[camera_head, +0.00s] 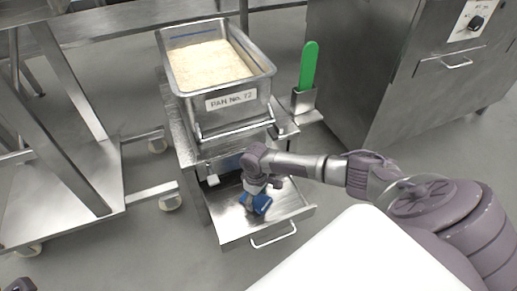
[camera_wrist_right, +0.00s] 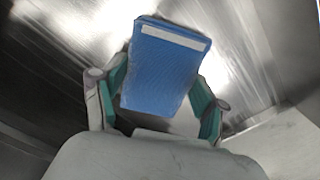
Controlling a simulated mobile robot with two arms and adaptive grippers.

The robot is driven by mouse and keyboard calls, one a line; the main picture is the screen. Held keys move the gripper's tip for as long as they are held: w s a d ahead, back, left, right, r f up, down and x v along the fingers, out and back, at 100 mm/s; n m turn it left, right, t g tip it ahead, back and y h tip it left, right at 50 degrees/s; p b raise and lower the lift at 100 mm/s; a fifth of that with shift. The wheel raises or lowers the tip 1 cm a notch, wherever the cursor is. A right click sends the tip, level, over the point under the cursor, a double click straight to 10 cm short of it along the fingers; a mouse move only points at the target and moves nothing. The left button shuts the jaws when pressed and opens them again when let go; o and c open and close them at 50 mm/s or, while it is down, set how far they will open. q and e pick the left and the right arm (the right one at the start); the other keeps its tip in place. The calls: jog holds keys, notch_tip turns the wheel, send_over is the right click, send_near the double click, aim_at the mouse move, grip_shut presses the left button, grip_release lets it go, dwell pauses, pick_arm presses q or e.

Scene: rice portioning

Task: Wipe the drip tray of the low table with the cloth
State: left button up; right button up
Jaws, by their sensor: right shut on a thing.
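The drip tray (camera_head: 285,206) is a shiny metal drawer pulled out from under the low table (camera_head: 187,146), with a bar handle at its front. The blue cloth (camera_head: 262,204) is in the tray, under my right gripper (camera_head: 252,197). In the right wrist view the cloth (camera_wrist_right: 165,70), blue with a white stripe, sits between the two green-padded fingers of my right gripper (camera_wrist_right: 160,98), which is shut on it. The tray's metal floor shows around the cloth. I cannot tell whether the cloth presses on the floor. A dark bit at the bottom left corner of the head view may be my left gripper.
A deep pan of rice (camera_head: 222,80), labelled "PAN No. 72", stands on the low table. A green-handled tool (camera_head: 308,66) stands in a metal holder (camera_head: 304,100) at its right. A steel cabinet (camera_head: 400,70) is at the right, a wheeled frame (camera_head: 75,190) at the left.

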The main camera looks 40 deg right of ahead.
jog(key=shift+w+d, duration=0.1)
jog(key=shift+w, duration=0.6)
jog(key=shift+w+d+f+b, duration=0.1)
jog(key=shift+w+d+b, duration=0.05)
jog(key=shift+w+b, duration=0.4)
jog(key=shift+w+d+f+b, duration=0.15)
jog(key=shift+w+b, duration=0.2)
jog(key=shift+w, duration=0.3)
jog(key=shift+w+d+r, duration=0.1)
jog(key=shift+w, duration=0.25)
